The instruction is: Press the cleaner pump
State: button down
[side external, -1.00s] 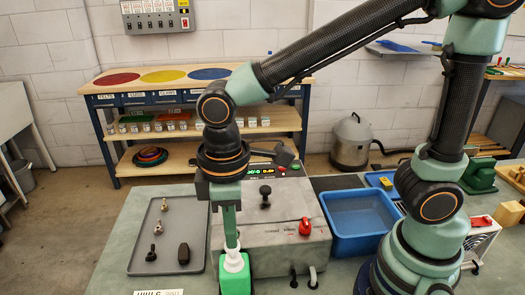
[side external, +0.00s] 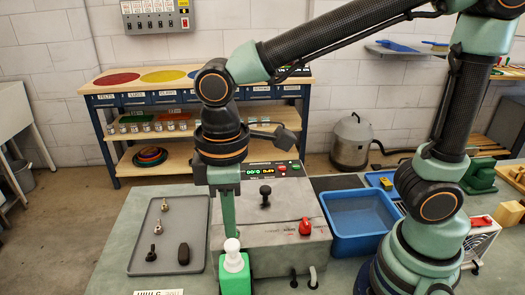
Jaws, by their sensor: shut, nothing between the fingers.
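The cleaner bottle (side external: 234,277) is green with a white pump head (side external: 232,246) and stands upright at the front of the bench. My gripper (side external: 229,232) points straight down with its green fingers closed together and nothing between them. Its tips are at the top of the pump head, overlapping its upper edge in this view. I cannot tell whether they touch it or sit just behind or above it. The pump head stands up from the bottle's collar.
A grey tray (side external: 143,232) with small knobs and a dark oval piece lies left of the bottle. A grey machine (side external: 285,240) with a black knob and red knob stands close on the right. A blue bin (side external: 360,243) is beyond it.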

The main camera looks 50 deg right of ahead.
aim_at(232, 244)
notch_tip(232, 244, up, 10)
dwell(0.3)
jog(key=shift+f, duration=0.1)
dwell(0.4)
jog(key=w+d+f+m+t, duration=0.1)
jog(key=d+m, duration=0.3)
jog(key=d, duration=0.5)
jog(key=w+d+f+m+t, duration=0.1)
jog(key=d+f+m+t, duration=0.2)
jog(key=d, duration=0.7)
jog(key=shift+w+f+m+t, duration=0.15)
jog(key=shift+f+m+t, duration=0.15)
jog(key=shift+m+t, duration=0.6)
